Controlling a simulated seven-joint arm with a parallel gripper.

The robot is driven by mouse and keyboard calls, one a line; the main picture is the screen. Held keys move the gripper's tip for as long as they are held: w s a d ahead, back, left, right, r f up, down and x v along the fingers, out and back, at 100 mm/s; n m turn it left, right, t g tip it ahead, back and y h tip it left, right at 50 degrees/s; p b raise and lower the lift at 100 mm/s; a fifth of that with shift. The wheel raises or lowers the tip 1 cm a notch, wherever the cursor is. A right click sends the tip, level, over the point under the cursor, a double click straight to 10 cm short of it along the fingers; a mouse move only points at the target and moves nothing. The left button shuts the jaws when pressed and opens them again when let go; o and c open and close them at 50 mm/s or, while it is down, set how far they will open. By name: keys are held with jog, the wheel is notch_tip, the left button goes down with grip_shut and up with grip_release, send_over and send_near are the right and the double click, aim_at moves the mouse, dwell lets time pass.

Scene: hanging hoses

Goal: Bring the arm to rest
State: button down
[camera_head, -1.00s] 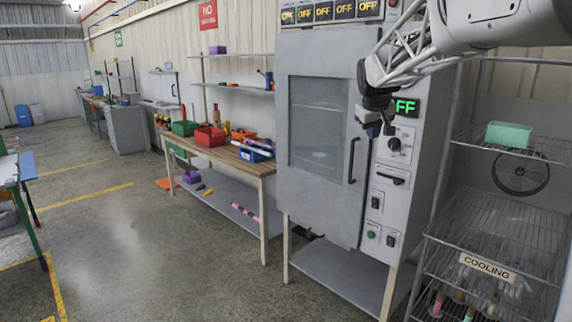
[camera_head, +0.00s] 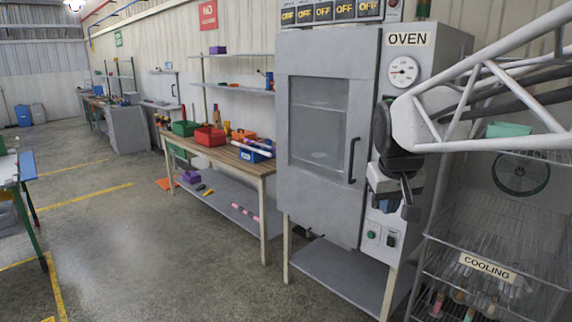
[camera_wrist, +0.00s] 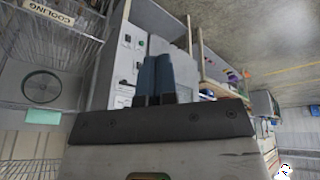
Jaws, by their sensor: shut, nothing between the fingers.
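My gripper (camera_head: 398,203) is in front of the oven's control panel, at the right in the head view. Its fingers point downward and look dark and blue. In the wrist view my gripper (camera_wrist: 164,75) shows two dark blue fingers side by side, shut with nothing held. My white lattice arm reaches in from the right edge of the head view, in front of the cooling rack. The oven (camera_head: 325,75) has its door closed, and my gripper hides part of its panel.
The cooling rack (camera_head: 490,225) stands right of the oven, with a green container (camera_head: 508,130) on an upper shelf. A wooden workbench (camera_head: 215,152) with several coloured bins is left of the oven. Open floor (camera_head: 150,240) lies in front of the bench.

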jog(key=s+f, duration=0.4)
jog(key=s, duration=0.3)
jog(key=s+a+f+m, duration=0.1)
jog(key=s+f, duration=0.3)
jog(key=s, duration=0.3)
jog(key=s+a+f+g, duration=0.1)
jog(key=s+f, duration=0.3)
jog(key=s, duration=0.3)
jog(key=shift+s+y, duration=0.15)
jog(key=shift+y, duration=0.15)
dwell(0.7)
